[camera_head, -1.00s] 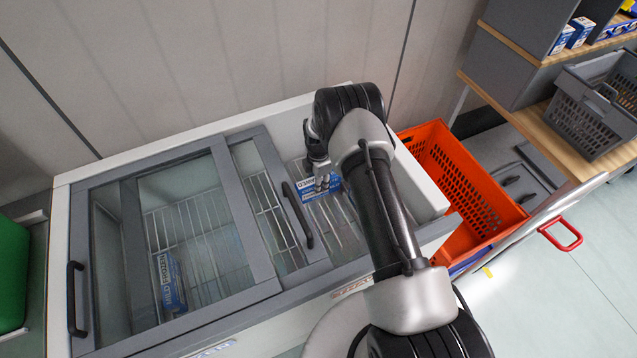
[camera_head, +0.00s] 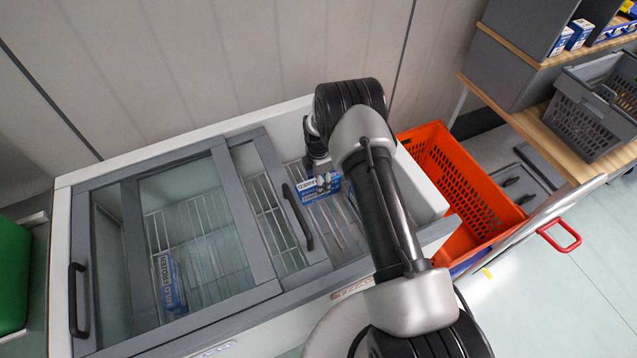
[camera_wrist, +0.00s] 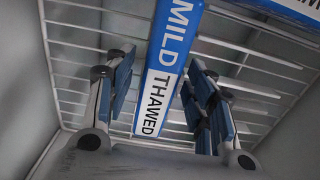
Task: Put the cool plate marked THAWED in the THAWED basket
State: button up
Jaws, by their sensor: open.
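In the wrist view a blue and white cool plate (camera_wrist: 160,75) reads MILD THAWED and lies on a white wire rack. My gripper (camera_wrist: 158,68) is open, with one pair of fingers on each side of this plate, not closed on it. In the head view my gripper (camera_head: 321,180) is down inside the open right part of the chest freezer (camera_head: 425,195). A blue and white plate (camera_head: 332,186) shows beside the fingers there, partly hidden; I cannot tell which plate it is. No basket label reading THAWED is legible.
A second blue and white plate (camera_wrist: 285,8) lies close by at the upper right. Another plate (camera_head: 170,283) is under the freezer's left glass. An orange tote (camera_head: 462,185) stands right of the freezer. A grey basket (camera_head: 595,105) sits on a wooden shelf.

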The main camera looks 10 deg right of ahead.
notch_tip(320, 180, up, 28)
jog(key=s+m+t+p, duration=0.1)
jog(key=s+m+p, duration=0.15)
jog(key=m, duration=0.25)
jog(key=s+r+m+t, duration=0.1)
jog(key=s+r+m, duration=0.4)
jog(key=s+r, duration=0.6)
jog(key=s+r+m+t, duration=0.1)
jog(key=s+r+m, duration=0.3)
jog(key=s, duration=0.7)
jog(key=s+r+m+t, duration=0.1)
jog(key=s+r+m, duration=0.3)
jog(key=s, duration=0.7)
jog(key=shift+a+r+m+t, duration=0.3)
jog(key=shift+r+m, duration=0.1)
jog(key=shift+m, duration=0.7)
jog(key=shift+c, duration=0.2)
